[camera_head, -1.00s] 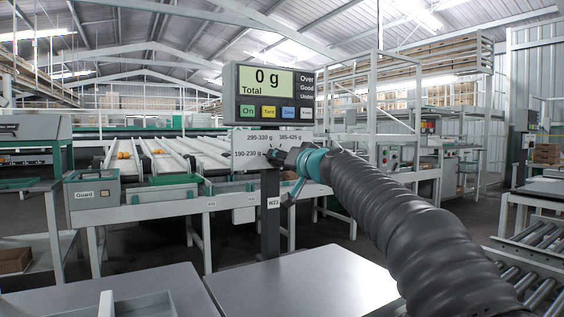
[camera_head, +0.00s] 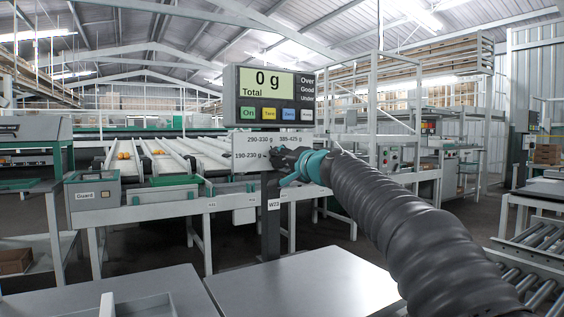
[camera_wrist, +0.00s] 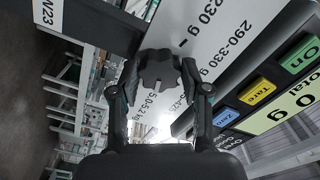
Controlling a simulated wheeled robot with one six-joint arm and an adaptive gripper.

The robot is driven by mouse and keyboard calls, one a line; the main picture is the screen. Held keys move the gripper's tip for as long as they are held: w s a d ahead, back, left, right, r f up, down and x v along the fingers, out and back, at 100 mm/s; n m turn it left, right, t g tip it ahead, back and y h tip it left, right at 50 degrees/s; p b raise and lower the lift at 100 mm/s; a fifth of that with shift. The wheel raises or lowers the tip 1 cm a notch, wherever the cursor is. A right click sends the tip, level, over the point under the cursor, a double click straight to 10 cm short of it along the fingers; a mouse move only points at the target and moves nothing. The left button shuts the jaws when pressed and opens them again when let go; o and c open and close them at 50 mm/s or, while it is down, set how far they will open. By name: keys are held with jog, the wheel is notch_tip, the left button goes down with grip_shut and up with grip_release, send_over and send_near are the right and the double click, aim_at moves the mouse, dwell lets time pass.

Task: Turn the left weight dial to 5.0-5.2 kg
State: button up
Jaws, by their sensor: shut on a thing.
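The dial (camera_wrist: 158,68) is a dark, lobed knob on a white label plate (camera_head: 243,140) below the scale display. In the wrist view it sits between the two fingers of my gripper (camera_wrist: 160,80), which are shut on it from both sides. In the head view my gripper (camera_head: 283,160) reaches the plate from the right and hides the dial. The labels 190-230 g, 290-330 g and 385-425 g show there. The wrist view also shows 5.0-5.2 kg beside the dial. I cannot tell which label the dial points to.
The scale display (camera_head: 268,95) reads 0 g, with coloured buttons just above the plate. A dark post (camera_head: 270,225) carries it, marked W23. Grey tables (camera_head: 300,285) stand in front. Sorting lanes (camera_head: 170,155) with tomatoes lie behind at the left, rollers (camera_head: 530,270) at the right.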

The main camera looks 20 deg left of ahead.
dwell(0.3)
jog(key=o, duration=1.1)
jog(key=shift+s, duration=0.1)
jog(key=v, duration=1.2)
jog(key=s+d+f+g+h+p, duration=0.2)
jog(key=s+d+f+h+p, duration=0.1)
jog(key=s+d+f, duration=0.6)
jog(key=s+d+f+n+g+h+p, duration=0.1)
jog(key=s+d+f+g+h+p, duration=0.1)
jog(key=s+d+f+h, duration=0.4)
jog(key=s+d+f+n+g+h+p, duration=0.1)
jog(key=s+d+f+h+p, duration=0.3)
jog(key=s+d+f, duration=0.9)
jog(key=shift+s+d+f+g+h, duration=0.1)
jog(key=shift+s+d+g, duration=0.1)
jog(key=shift+s+d, duration=0.65)
jog(key=shift+s+d+r+g+h, duration=0.1)
jog(key=shift+s+d+g, duration=0.1)
jog(key=shift+s+d, duration=0.6)
jog(key=shift+s+d+f+g+h, duration=0.15)
jog(key=shift+s+d, duration=0.3)
jog(key=shift+d, duration=0.7)
